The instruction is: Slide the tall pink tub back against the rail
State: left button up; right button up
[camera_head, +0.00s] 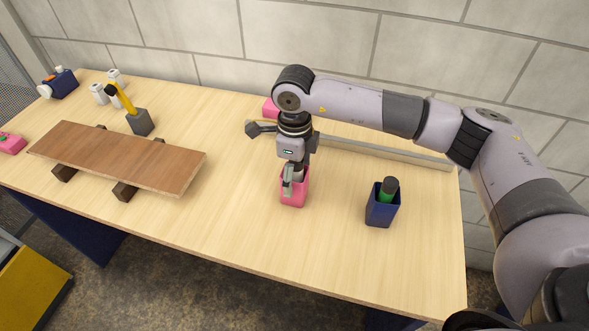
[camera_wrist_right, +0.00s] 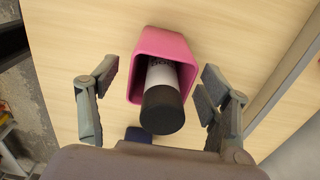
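The tall pink tub (camera_head: 295,193) stands upright on the table, in front of the rail (camera_head: 390,153) with bare table between them. My right gripper (camera_head: 293,178) points down over the tub and hides part of its mouth. In the right wrist view the pink tub (camera_wrist_right: 165,45) lies between the spread fingers of my right gripper (camera_wrist_right: 160,78), with a gap on both sides. A white bottle with a black cap (camera_wrist_right: 162,108) stands in the tub. My left gripper is not in view.
A navy tub (camera_head: 381,212) holding a green bottle (camera_head: 387,191) stands to the right. Another pink object (camera_head: 270,107) shows behind my wrist. At left are a brown board (camera_head: 120,157) on dark blocks and a grey tub (camera_head: 141,124) with a yellow-handled tool.

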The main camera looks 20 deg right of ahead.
jog(key=c, duration=1.2)
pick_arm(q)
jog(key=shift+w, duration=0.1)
pick_arm(e)
jog(key=shift+w, duration=0.1)
